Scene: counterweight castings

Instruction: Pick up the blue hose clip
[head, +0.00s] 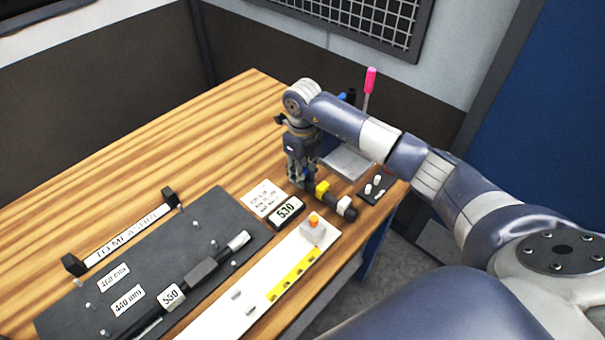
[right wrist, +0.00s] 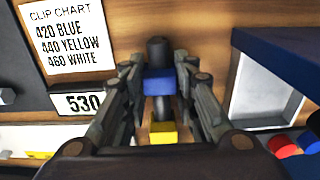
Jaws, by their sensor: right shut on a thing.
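The blue hose clip (right wrist: 158,82) shows in the right wrist view between the fingers of my right gripper (right wrist: 160,70). A dark rod end (right wrist: 157,50) shows just beyond it, and a yellow clip (right wrist: 163,132) is on the near side. In the head view my right gripper (head: 298,178) points down at the table's far right part, shut on the blue clip, which its fingers hide there. The yellow clip (head: 322,188) sits right beside the gripper. My left gripper is not in view.
A clip chart (right wrist: 68,38) and a 530 display (head: 286,211) are close to the gripper's left. A grey tray (head: 348,162) and a small black plate with knobs (head: 383,188) are right. A dark board (head: 150,270) holds a black hose. The table's back left is clear.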

